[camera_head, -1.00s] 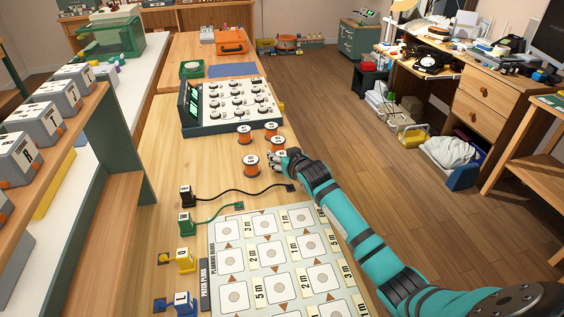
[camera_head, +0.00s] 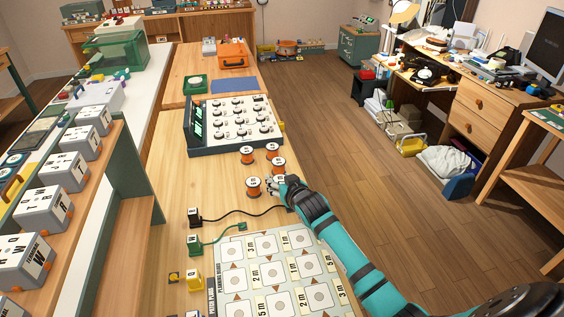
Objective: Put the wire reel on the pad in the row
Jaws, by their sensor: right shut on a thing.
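My right gripper (camera_head: 284,183) reaches in from the lower right and is shut on a wire reel (camera_head: 279,179), mostly hidden by the fingers. Other orange wire reels with white tops stand close by on the bench: one (camera_head: 253,187) just left of the gripper, and more behind it (camera_head: 246,155), (camera_head: 273,150), (camera_head: 278,165). The planning board (camera_head: 226,267) lies in front, with white square pads (camera_head: 267,244) in rows, length labels and brown arrows between them. My right forearm covers the board's right edge. My left gripper is not in view.
A dial console (camera_head: 236,123) stands behind the reels. Patch plugs, black (camera_head: 194,217), green (camera_head: 195,244) and yellow (camera_head: 194,280), line the board's left, with black and green cables. A shelf of grey lettered blocks (camera_head: 67,173) is at left. Floor (camera_head: 370,200) is clear at right.

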